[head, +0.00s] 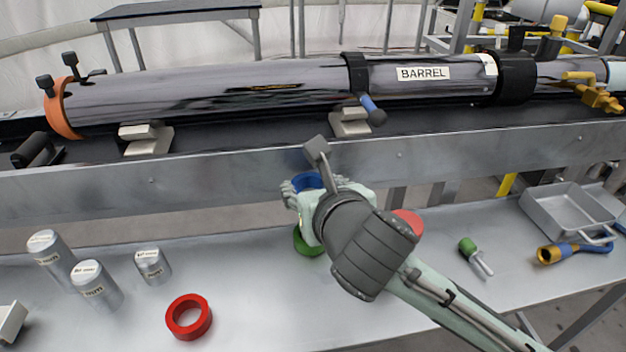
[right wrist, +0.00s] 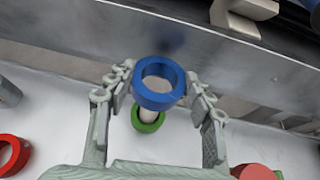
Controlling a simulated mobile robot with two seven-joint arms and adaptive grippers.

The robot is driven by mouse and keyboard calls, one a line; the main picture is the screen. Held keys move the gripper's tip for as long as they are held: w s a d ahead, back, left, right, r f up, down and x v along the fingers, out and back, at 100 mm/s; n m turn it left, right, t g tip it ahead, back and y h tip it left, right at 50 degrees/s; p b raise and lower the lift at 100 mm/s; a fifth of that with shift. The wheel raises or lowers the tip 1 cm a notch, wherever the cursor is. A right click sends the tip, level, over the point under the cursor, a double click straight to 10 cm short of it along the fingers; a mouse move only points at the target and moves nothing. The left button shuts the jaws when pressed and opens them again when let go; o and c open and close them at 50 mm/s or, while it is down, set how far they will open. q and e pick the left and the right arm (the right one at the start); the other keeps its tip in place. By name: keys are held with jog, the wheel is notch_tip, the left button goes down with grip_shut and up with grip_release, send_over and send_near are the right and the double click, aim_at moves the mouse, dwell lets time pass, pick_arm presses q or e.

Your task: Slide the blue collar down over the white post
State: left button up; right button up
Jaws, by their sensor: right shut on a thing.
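The blue collar (head: 308,181) is held in my right gripper (head: 318,190) above the table. In the right wrist view the blue collar (right wrist: 153,99) sits between the two fingers of the right gripper (right wrist: 160,90). A short piece of the white post (right wrist: 148,115) shows just below the collar, rising from a green ring (right wrist: 147,126). I see no post inside the collar's hole, and the frames do not settle how far apart they are. In the head view my right arm hides the post. My left gripper is in neither view.
A loose red ring (head: 189,317) and several metal cylinders (head: 98,285) stand on the table at left. A reddish round object (head: 408,223) is beside my right arm. A green-handled tool (head: 469,246) and a grey tray (head: 566,211) are at right. A metal rail (head: 230,177) runs behind.

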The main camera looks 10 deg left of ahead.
notch_tip(320, 180, down, 2)
jog(key=shift+f, duration=1.7)
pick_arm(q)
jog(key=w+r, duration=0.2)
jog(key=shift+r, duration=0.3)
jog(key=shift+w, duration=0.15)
pick_arm(e)
jog(key=shift+f, duration=0.15)
jog(key=shift+f, duration=0.65)
pick_arm(q)
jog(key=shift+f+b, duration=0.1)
jog(key=shift+b, duration=0.2)
pick_arm(e)
jog(key=shift+f, duration=0.8)
